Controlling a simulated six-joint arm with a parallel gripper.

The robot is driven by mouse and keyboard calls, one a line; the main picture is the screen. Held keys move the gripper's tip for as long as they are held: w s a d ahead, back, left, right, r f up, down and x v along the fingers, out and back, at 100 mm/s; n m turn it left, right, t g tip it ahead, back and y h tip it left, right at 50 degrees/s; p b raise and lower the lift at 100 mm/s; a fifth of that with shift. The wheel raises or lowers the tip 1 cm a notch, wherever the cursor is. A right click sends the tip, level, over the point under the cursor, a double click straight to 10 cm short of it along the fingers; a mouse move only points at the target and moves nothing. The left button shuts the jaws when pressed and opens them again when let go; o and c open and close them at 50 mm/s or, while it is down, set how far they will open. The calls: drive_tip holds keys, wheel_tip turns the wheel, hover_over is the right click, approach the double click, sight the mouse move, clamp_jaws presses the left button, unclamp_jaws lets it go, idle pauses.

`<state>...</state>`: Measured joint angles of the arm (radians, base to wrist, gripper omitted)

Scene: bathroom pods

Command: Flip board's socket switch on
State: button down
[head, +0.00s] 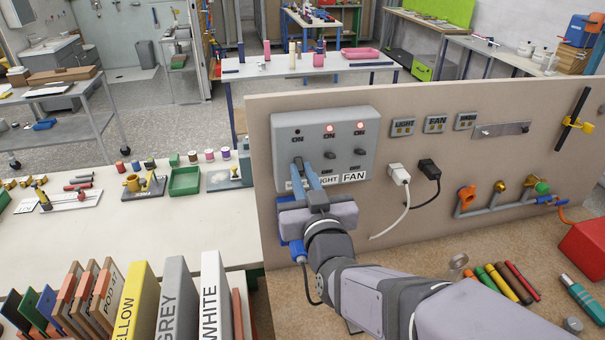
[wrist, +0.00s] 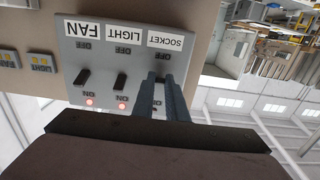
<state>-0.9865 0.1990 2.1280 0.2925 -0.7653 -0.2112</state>
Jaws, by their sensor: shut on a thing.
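A grey switch box (head: 348,125) is mounted on the upright board (head: 260,150), with three switches labelled ON at the top. In the wrist view the box (wrist: 68,62) appears upside down, with SOCKET, LIGHT and FAN labels. The light switch (head: 330,155) and fan switch (head: 359,152) each have a lit red lamp above. The socket lamp (head: 297,126) is dark. My gripper (head: 302,163) is at the socket switch, its two blue fingers shut on it. The fingers (wrist: 160,77) hide most of that switch, so its tilt cannot be told.
A white plug (head: 398,174) and a black plug (head: 429,169) with hanging cords are on the board right of the box. Pipe valves (head: 500,198) are farther right. Books (head: 175,290) stand left of my arm.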

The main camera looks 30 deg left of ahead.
drive_tip(key=shift+r+p, duration=0.25)
drive_tip(key=shift+p, duration=0.05)
drive_tip(key=r+g+h+p, duration=0.1)
drive_tip(key=p, duration=0.5)
drive_tip(key=shift+r+g+h+p, duration=0.3)
drive_tip(key=shift+g+h+p, duration=0.1)
drive_tip(key=g+h+p, duration=0.1)
drive_tip(key=p, duration=0.2)
drive_tip(key=shift+p, duration=0.4)
drive_tip(key=shift+r+g+h+p, duration=0.1)
drive_tip(key=shift+g+h+p, duration=0.35)
drive_tip(key=shift+g+h, duration=0.15)
drive_tip(key=c, duration=1.8)
unclamp_jaws()
drive_tip(key=shift+o, duration=0.2)
drive_tip(key=shift+r, duration=0.1)
